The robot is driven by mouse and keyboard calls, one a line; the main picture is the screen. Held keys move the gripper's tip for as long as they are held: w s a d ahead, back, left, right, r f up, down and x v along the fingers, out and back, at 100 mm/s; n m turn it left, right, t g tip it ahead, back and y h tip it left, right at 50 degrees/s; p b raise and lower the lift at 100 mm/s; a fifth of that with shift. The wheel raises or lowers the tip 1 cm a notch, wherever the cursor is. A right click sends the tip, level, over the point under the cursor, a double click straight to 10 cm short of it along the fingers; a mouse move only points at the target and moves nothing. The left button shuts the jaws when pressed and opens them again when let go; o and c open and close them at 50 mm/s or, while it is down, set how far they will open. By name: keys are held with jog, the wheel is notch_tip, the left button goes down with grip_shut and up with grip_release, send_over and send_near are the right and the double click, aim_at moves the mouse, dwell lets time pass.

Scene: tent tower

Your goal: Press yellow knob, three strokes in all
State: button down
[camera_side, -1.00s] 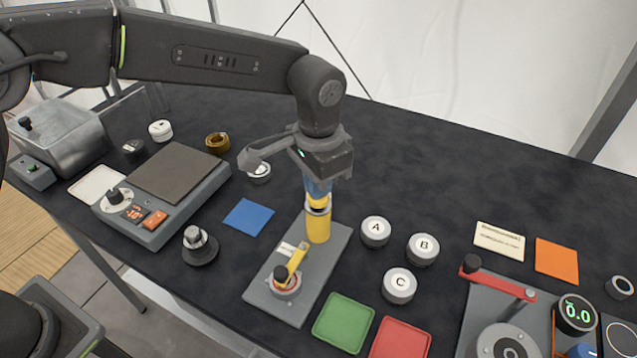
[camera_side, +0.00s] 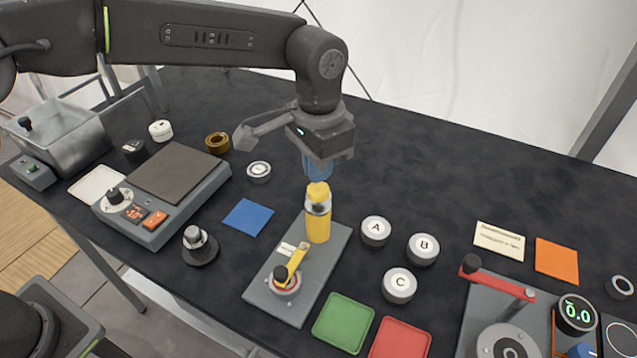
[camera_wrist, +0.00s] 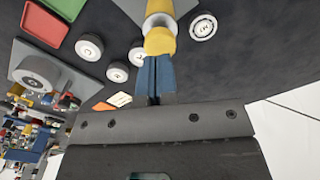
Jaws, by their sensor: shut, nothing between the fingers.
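The yellow knob (camera_side: 318,192) tops a yellow and silver pump post (camera_side: 318,226) that stands upright on a grey baseplate (camera_side: 329,262). My gripper (camera_side: 318,176) points down just above the knob, with its blue fingers shut and empty. A small gap seems to lie between fingertips and knob in the side view. In the wrist view the yellow knob (camera_wrist: 160,41) sits just beyond the shut blue fingertips (camera_wrist: 156,60).
A yellow lever (camera_side: 297,260) with a black knob shares the baseplate. White discs A (camera_side: 376,231), B (camera_side: 422,249) and C (camera_side: 399,285) stand to its right. A blue square (camera_side: 248,216) lies to the left, with a scale-like device (camera_side: 178,172) beyond.

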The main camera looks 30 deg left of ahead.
aim_at(318, 188)
jog(key=shift+f, duration=2.05)
jog(key=shift+r, duration=2.05)
notch_tip(318, 188, up, 6)
